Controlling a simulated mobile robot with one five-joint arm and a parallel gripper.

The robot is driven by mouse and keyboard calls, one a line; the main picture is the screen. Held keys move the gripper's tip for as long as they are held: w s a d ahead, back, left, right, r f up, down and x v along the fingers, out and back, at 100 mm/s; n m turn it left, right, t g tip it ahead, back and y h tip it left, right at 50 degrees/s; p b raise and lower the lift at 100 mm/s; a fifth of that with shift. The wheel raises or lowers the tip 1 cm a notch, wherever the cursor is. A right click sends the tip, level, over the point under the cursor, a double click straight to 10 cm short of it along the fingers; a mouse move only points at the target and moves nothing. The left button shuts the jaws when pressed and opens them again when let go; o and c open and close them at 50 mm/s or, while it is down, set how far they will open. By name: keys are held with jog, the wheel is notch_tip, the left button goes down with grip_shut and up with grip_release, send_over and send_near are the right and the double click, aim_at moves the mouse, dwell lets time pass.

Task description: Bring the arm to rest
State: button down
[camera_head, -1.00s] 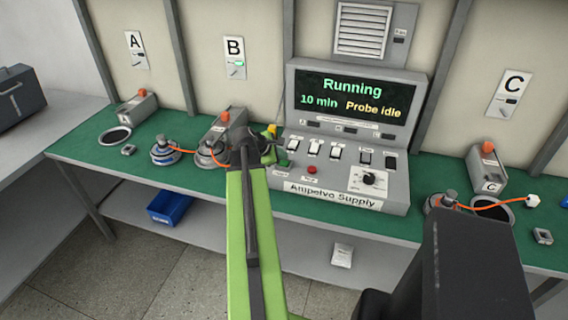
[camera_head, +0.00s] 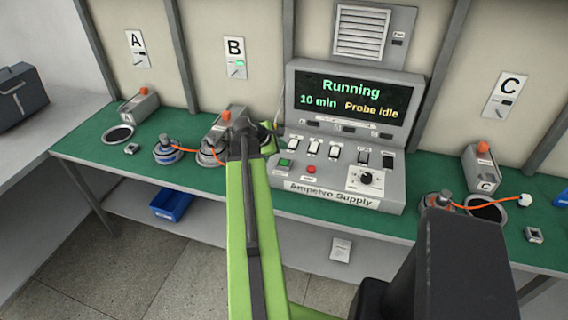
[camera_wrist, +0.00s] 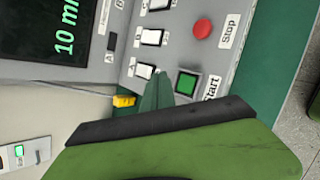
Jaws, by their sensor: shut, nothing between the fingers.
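My green arm (camera_head: 246,240) reaches from the bottom of the head view toward the bench. My gripper (camera_wrist: 158,90) shows in the wrist view with its fingers together and nothing between them. Its tips are near the green Start button (camera_wrist: 187,83) and a white switch (camera_wrist: 145,70) of the Ampelvo Supply panel (camera_head: 335,195); whether they touch the panel I cannot tell. In the head view my wrist hides the fingertips. The supply's display (camera_head: 350,98) reads "Running", "10 min" and "Probe idle".
The green bench top (camera_head: 90,150) carries hub motors with orange leads at stations A, B and C. A yellow part (camera_wrist: 123,100) sits beside the panel. A blue bin (camera_head: 171,204) stands on the lower shelf. The floor (camera_head: 130,270) in front is clear.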

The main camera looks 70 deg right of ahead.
jog(key=w+a+n+t, duration=0.2)
jog(key=w+a, duration=0.4)
jog(key=w, duration=0.5)
jog(key=w+a+n+t, duration=0.1)
jog(key=w+a+n, duration=0.1)
jog(key=w+a, duration=0.7)
jog(key=w+a+f+n+t+y, duration=0.2)
jog(key=w+a, duration=1.2)
jog(key=a, duration=0.2)
jog(key=w+a+f+m+y, duration=0.1)
jog(key=a+f+y, duration=0.1)
jog(key=a, duration=1.2)
jog(key=w+a+f+m+y, duration=0.2)
jog(key=a, duration=1.2)
jog(key=s+a+f+m+g+y, duration=0.1)
jog(key=s+a+m+y, duration=0.1)
jog(key=s+a+m, duration=0.4)
jog(key=shift+s+a+m+g+y, duration=0.15)
jog(key=shift+a+m+g+y, duration=0.2)
jog(key=shift+a+m, duration=0.5)
